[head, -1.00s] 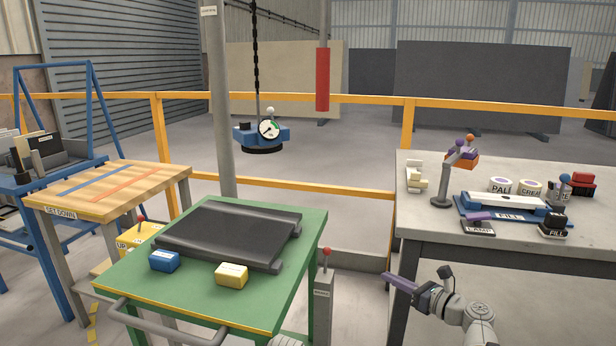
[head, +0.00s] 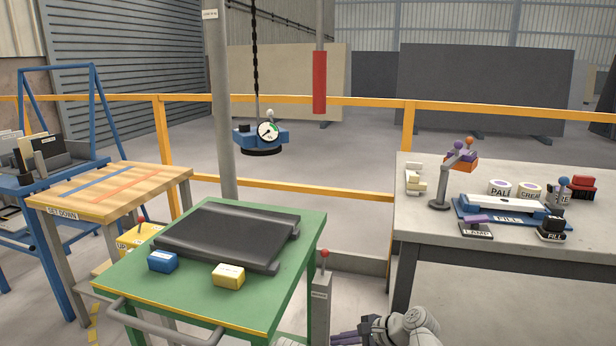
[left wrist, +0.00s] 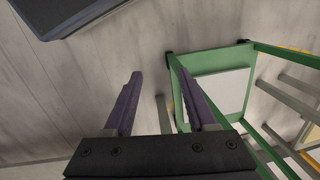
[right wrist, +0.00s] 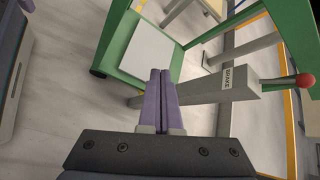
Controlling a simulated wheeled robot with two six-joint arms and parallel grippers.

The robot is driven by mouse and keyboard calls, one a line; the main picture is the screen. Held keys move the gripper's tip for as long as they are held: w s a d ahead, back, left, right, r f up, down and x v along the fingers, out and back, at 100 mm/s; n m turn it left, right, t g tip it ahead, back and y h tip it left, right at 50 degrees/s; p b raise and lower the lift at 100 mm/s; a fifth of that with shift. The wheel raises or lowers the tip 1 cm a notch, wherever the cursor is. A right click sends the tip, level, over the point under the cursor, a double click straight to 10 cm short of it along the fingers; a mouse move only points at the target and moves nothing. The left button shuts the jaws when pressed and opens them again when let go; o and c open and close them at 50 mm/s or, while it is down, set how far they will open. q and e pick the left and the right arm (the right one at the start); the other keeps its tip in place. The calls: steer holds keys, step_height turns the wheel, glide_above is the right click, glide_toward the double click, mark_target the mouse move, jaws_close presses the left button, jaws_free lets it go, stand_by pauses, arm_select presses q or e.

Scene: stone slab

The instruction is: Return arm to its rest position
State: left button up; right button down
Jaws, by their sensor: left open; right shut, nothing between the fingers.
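My right gripper (head: 350,338) shows at the bottom edge of the head view, low and to the right of the green table (head: 262,314). In the right wrist view its purple fingers (right wrist: 161,100) are together with nothing between them. They point toward the grey brake post (right wrist: 225,84) with its red-knobbed lever. I cannot tell the exact gap to the post. My left gripper (left wrist: 160,100) shows only in the left wrist view. Its purple fingers are wide apart and empty, over the floor, with the green table frame (left wrist: 205,62) beyond.
The green table carries a black slab-like plate (head: 225,238), a blue block (head: 162,262) and a yellow block (head: 228,276). The grey workbench (head: 430,222) stands at the right. A wooden set-down table (head: 110,190) is at the left. A blue lifting device (head: 262,138) hangs from a chain.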

steer(key=s+a+f+n+g+h, duration=0.1)
steer(key=s+f+n+g+h, duration=0.3)
steer(key=s+n, duration=0.5)
steer(key=s+a+f+n+g+h, duration=0.1)
steer(key=s+f+n+h, duration=0.5)
steer(key=n, duration=0.4)
step_height(320, 180, up, 34)
steer(key=p, duration=3.3)
steer(key=shift+s+r+n+h, duration=0.2)
steer(key=shift+s+n+h, duration=0.1)
steer(key=shift+s+n, duration=0.1)
